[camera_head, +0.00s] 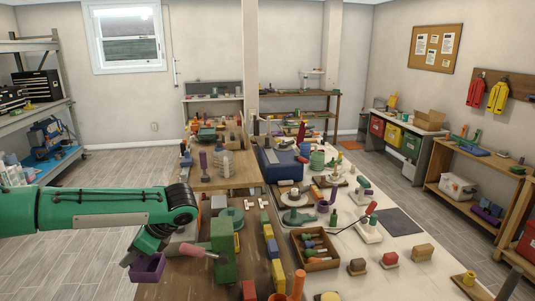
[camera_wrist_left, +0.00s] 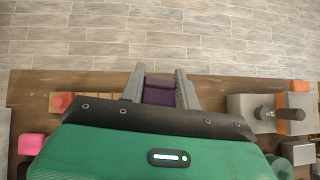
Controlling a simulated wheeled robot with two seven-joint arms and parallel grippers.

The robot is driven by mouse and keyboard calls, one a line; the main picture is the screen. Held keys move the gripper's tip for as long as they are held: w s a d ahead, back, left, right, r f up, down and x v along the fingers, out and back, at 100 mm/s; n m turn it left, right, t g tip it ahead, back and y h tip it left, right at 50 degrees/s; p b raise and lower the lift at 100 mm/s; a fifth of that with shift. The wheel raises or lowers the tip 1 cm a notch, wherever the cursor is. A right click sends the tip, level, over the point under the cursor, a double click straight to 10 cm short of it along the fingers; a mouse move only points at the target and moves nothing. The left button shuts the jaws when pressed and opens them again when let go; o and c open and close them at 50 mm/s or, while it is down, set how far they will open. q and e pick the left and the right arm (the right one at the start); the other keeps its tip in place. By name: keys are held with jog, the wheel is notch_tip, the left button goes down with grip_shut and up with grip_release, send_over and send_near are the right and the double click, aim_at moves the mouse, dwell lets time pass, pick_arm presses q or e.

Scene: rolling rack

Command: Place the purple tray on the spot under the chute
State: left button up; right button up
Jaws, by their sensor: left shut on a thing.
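The purple tray (camera_head: 148,270) is at the lower left in the head view, by the left edge of the brown wooden workbench (camera_head: 190,283). My left gripper (camera_head: 145,256) is shut on the tray and points down. In the left wrist view the purple tray (camera_wrist_left: 160,96) shows between the two grey fingers of my left gripper (camera_wrist_left: 160,76), with floor beyond it. I cannot tell from these frames which thing is the chute, nor pick out the spot under it. My right gripper is not in view.
A tall green block (camera_head: 223,258) and a pink handle (camera_head: 197,250) stand just right of the tray. Several coloured blocks line the bench's right side. A wooden box of tools (camera_head: 315,265) sits on the pale table. Open floor (camera_head: 85,245) lies left of the bench.

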pick_arm(q)
jog(key=s+d+r+m+t+h, duration=0.25)
jog(key=d+m+t, duration=0.25)
jog(key=d+m, duration=0.25)
jog(key=s+d+r+m+t+h, duration=0.1)
jog(key=s+d+m+t+h, duration=0.35)
jog(key=d+m, duration=0.35)
jog(key=w+a+f+m+h, duration=0.1)
jog(key=w+f+m+h, duration=0.1)
jog(key=f, duration=1)
jog(key=shift+w+m, duration=0.65)
jog(key=shift+m, duration=0.3)
jog(key=shift+s+a+t, duration=0.1)
jog(key=shift+t, duration=0.15)
